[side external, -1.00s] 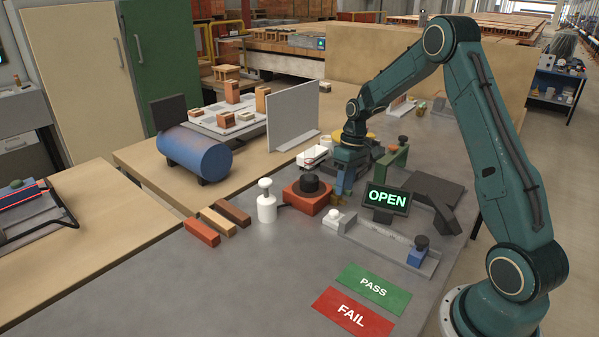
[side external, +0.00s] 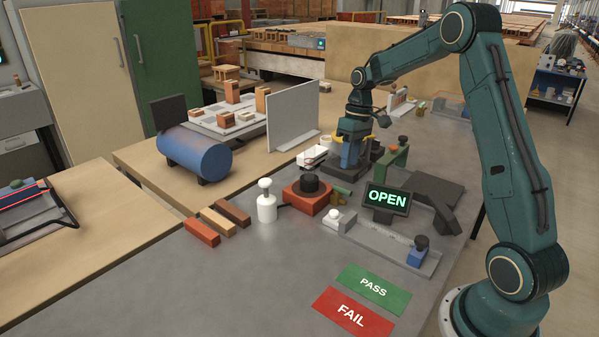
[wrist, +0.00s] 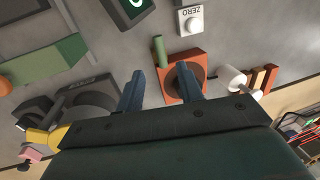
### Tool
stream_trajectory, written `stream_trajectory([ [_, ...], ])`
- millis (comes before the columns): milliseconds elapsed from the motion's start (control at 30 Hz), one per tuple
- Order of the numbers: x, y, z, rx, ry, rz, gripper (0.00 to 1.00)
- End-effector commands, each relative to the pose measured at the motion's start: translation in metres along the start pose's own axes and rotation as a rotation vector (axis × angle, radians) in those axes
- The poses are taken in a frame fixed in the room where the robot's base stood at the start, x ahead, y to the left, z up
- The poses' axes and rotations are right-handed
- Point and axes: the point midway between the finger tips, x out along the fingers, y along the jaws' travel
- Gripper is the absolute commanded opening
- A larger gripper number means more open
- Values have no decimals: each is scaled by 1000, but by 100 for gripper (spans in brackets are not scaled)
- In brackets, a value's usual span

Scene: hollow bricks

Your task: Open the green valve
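In the wrist view the green handle (wrist: 160,50) lies just beyond my fingertips, beside the orange-red block (wrist: 196,60). A sign (side external: 387,199) is lit with green "OPEN". My gripper (wrist: 159,80) has its two blue fingers apart, with nothing held between them. In the side view my gripper (side external: 351,163) is behind and above the handle, clear of it.
A green bracket (side external: 392,163) stands right of my gripper, and a dark stand with yellow parts (side external: 345,170) is close to it. A white bottle (side external: 266,203) and several bricks (side external: 220,220) lie left. PASS (side external: 374,288) and FAIL (side external: 352,313) mats lie in front.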

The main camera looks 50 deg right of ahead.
Motion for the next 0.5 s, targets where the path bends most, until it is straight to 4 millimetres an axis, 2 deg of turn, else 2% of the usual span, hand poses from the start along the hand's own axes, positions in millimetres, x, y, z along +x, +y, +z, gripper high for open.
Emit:
stream_trajectory([
  [33,-10,1,0,1,3,3,37],
  [200,-36,0,0,0,2,2,37],
  [500,-60,0,0,0,-1,0,37],
])
